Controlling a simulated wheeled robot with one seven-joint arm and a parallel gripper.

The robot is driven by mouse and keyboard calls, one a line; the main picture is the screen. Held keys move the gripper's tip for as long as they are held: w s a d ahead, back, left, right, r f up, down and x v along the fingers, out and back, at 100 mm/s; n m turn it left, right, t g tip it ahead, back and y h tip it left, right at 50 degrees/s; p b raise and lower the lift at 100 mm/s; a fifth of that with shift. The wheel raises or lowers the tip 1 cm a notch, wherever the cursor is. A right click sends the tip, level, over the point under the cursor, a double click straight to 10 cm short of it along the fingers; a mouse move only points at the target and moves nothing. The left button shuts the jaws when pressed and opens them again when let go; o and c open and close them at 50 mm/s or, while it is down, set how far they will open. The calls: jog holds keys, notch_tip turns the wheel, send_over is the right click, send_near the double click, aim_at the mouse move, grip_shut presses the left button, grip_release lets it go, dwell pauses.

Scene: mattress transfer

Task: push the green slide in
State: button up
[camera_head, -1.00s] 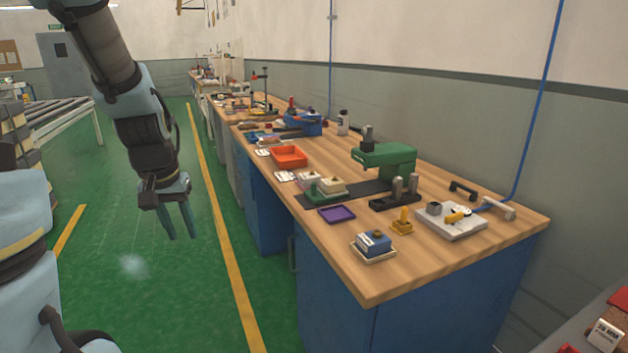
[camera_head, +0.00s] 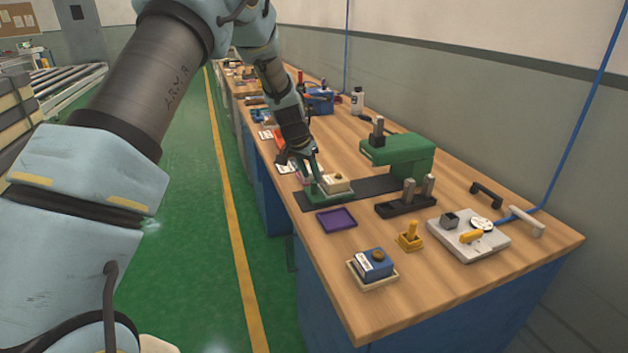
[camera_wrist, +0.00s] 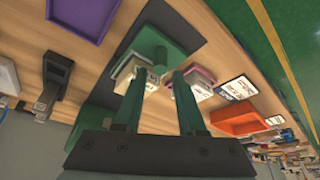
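The green slide (camera_head: 323,196) lies at the near left end of a black strip (camera_head: 370,186) on the bench. A cream block (camera_head: 338,183) sits at its far side. The green press (camera_head: 400,152) stands at the strip's other end. My gripper (camera_head: 309,168) points down just above the slide's left part and looks close to its upright handle; I cannot tell if they touch. In the wrist view the slide (camera_wrist: 175,40) shows beyond my two green fingers (camera_wrist: 160,74), which are apart with nothing clearly held between them.
A purple tray (camera_head: 337,219) lies just in front of the slide. An orange tray (camera_head: 279,140) is partly hidden behind my gripper; it also shows in the wrist view (camera_wrist: 236,123). A black stand with posts (camera_head: 405,204) and a yellow piece (camera_head: 410,238) stand to the right.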

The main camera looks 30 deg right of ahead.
aim_at(313, 182)
jog(key=shift+p+x, duration=0.6)
jog(key=shift+x, duration=2)
jog(key=shift+c, duration=0.2)
grip_shut()
